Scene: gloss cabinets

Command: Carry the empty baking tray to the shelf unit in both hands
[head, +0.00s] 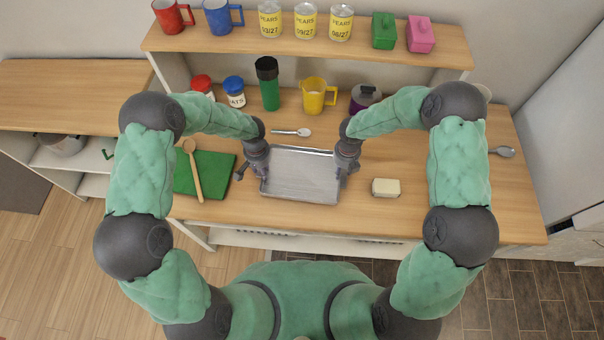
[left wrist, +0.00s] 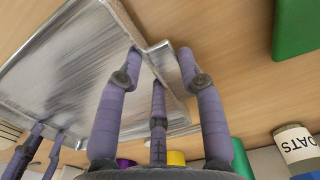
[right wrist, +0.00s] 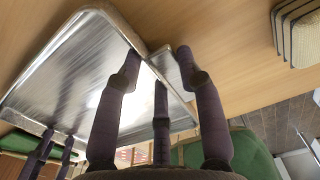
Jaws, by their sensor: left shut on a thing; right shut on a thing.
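The empty silver baking tray (head: 300,185) is in front of me at the middle of the wooden counter; I cannot tell whether it touches the counter. My left gripper (head: 262,174) is shut on its left end, and my right gripper (head: 346,170) is shut on its right end. In the left wrist view, my left fingers (left wrist: 160,62) close around a handle at the tray's rim (left wrist: 60,70). In the right wrist view, my right fingers (right wrist: 158,62) do the same at the other end of the tray (right wrist: 70,75). A low unit with open white shelves (head: 92,185) stands at the left.
A green board (head: 222,170) with a wooden spoon (head: 193,172) lies left of the tray. A green bottle (head: 268,88) and yellow mug (head: 316,95) stand below a raised shelf (head: 230,40).

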